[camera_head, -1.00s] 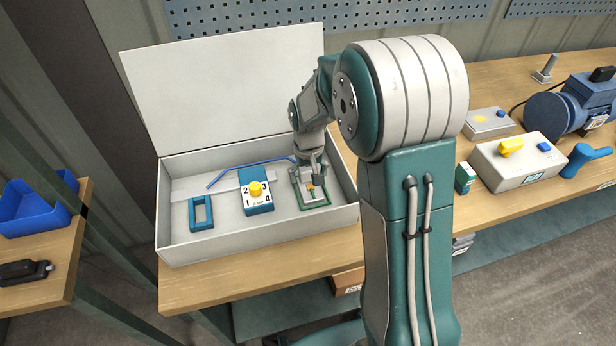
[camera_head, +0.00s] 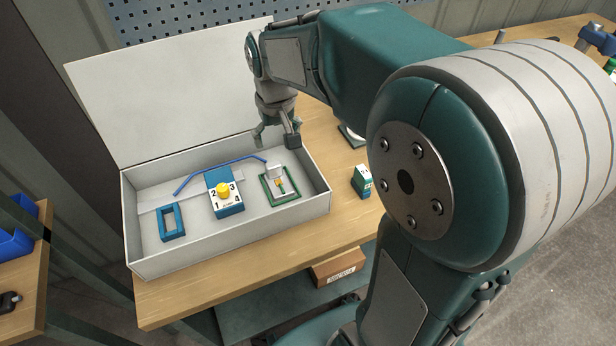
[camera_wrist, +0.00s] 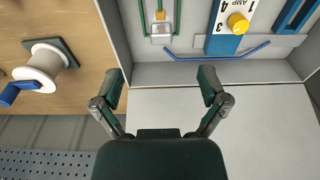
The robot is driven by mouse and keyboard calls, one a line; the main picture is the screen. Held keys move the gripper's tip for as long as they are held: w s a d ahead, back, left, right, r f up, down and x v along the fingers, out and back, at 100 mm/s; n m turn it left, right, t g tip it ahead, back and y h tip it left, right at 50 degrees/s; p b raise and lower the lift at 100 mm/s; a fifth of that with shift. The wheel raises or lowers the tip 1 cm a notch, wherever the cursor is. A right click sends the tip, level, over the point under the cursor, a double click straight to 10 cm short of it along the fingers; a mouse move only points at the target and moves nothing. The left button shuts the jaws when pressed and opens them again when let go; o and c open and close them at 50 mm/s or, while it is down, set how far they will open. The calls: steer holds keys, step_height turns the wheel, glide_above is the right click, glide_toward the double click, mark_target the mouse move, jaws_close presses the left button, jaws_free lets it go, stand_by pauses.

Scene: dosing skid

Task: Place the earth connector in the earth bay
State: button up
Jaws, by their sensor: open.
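My gripper (camera_head: 275,138) is open and empty, above the box's back right and apart from the connector. Its spread fingers (camera_wrist: 162,74) show in the wrist view.
A blue numbered block (camera_head: 228,209) with a yellow knob, a blue frame (camera_head: 172,223) and a bent blue rod (camera_head: 218,167) share the box (camera_head: 215,246). Its raised lid (camera_head: 165,95) stands behind. A small green block (camera_head: 361,182) and a spool (camera_wrist: 42,66) stand outside, right.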

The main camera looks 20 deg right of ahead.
steer(key=s+r+t, duration=0.2)
steer(key=s, duration=0.7)
steer(key=s+r+t, duration=0.2)
steer(key=s, duration=0.7)
steer(key=shift+r, duration=0.15)
